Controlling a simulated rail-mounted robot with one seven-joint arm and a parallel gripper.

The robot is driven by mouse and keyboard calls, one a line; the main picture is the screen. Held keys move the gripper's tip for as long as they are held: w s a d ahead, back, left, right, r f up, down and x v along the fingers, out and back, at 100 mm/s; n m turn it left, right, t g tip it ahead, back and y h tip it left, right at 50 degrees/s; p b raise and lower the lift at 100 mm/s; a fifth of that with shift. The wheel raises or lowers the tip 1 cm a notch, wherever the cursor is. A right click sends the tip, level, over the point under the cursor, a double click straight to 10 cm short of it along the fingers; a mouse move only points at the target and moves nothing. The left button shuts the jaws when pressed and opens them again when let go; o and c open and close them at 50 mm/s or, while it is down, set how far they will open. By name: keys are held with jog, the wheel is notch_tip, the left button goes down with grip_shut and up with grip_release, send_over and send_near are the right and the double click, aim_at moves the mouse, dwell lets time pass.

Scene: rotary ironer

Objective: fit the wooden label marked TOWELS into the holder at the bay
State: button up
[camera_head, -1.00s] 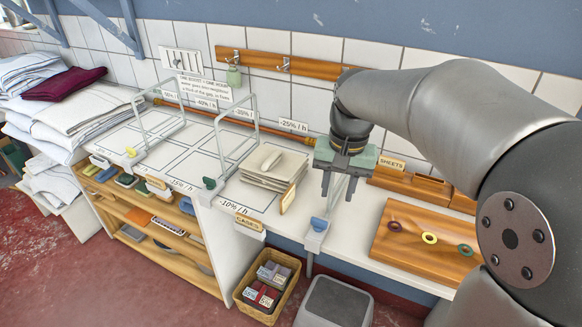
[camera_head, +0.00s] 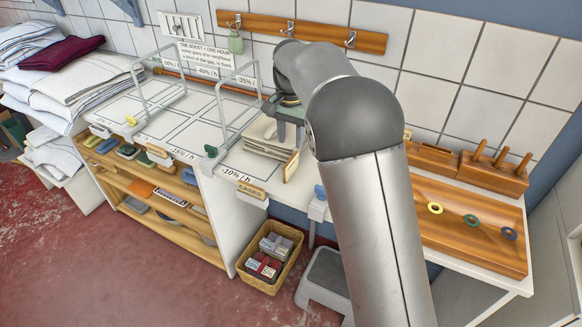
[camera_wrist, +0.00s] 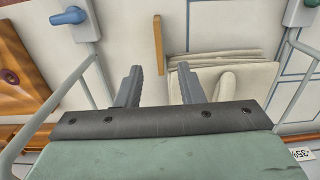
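My gripper (camera_head: 288,131) hangs above the bay with the folded cream linen stack (camera_head: 262,138). In the wrist view its two fingers (camera_wrist: 159,72) are apart with nothing between them. A thin wooden label (camera_head: 291,166) stands upright at the right side of the stack. In the wrist view this label (camera_wrist: 158,44) shows nearly edge-on, ahead of the gap between the fingers and apart from them. Its lettering cannot be read, so I cannot tell if it says TOWELS. A wooden label marked CASES (camera_head: 251,190) sits at the counter's front edge. I cannot make out an empty holder.
Wire frames (camera_head: 240,105) stand left of my gripper. A blue knob (camera_head: 320,193) is on the counter's front edge. A wooden tray (camera_head: 480,245) with coloured rings lies at the right. A basket (camera_head: 242,265) with boxes and a grey step stool (camera_head: 323,280) are below.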

aim_at(292, 158)
jog(key=f, duration=0.4)
jog(key=f+p, duration=0.1)
jog(key=f, duration=0.3)
jog(key=shift+w+d+f, duration=0.2)
jog(key=shift+f, duration=0.05)
grip_shut()
